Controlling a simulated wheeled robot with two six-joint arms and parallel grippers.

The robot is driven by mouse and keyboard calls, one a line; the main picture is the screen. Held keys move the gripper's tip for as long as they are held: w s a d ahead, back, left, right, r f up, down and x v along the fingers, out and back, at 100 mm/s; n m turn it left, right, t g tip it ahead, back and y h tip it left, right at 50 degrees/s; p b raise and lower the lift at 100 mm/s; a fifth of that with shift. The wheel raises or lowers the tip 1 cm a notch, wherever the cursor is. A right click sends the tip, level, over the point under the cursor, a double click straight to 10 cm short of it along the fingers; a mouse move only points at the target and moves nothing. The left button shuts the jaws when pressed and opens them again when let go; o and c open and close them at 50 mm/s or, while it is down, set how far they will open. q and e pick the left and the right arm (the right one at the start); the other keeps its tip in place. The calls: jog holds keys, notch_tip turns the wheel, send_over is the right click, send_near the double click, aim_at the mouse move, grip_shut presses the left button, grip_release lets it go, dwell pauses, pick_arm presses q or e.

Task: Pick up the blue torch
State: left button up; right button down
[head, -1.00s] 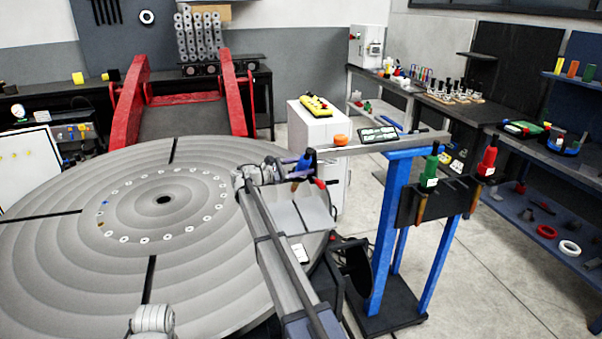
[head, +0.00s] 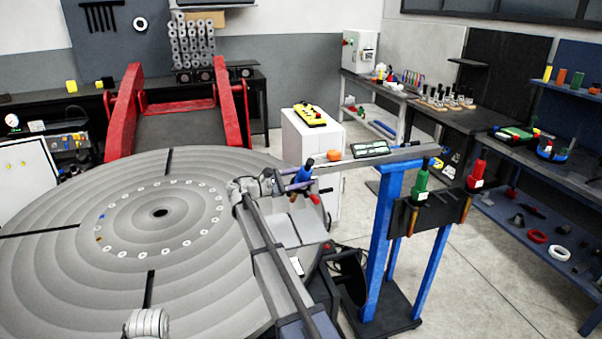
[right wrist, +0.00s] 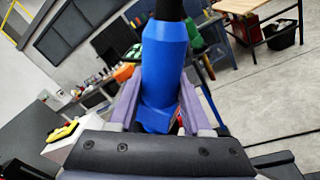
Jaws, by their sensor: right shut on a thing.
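The blue torch (head: 303,175) is a blue body with a black top. It is held in my right gripper (head: 297,186), left of the blue stand and in front of the white cabinet. In the right wrist view the blue torch (right wrist: 164,70) stands between the two purple-grey fingers (right wrist: 160,108), which are shut on it. Its lower end is partly hidden by the gripper body. A green torch (head: 421,180) and a red torch (head: 475,175) sit in the dark holder (head: 435,216) on the blue stand. My left gripper does not show.
The large round grey positioner table (head: 60,250) fills the left. A white cabinet (head: 308,140) stands behind. Free floor lies to the right of the stand.

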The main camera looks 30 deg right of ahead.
jog(key=s+a, duration=0.2)
jog(key=s, duration=0.9)
jog(key=shift+s+a, duration=0.3)
jog(key=shift+a, duration=0.1)
jog(key=shift+f, duration=0.1)
jog(key=shift+f+b, duration=0.4)
jog(key=shift+b, duration=0.1)
jog(key=shift+s, duration=0.1)
jog(key=s+a, duration=0.2)
jog(key=s, duration=0.8)
jog(key=shift+s+a, duration=0.25)
jog(key=shift+a, duration=0.05)
jog(key=shift+r, duration=0.1)
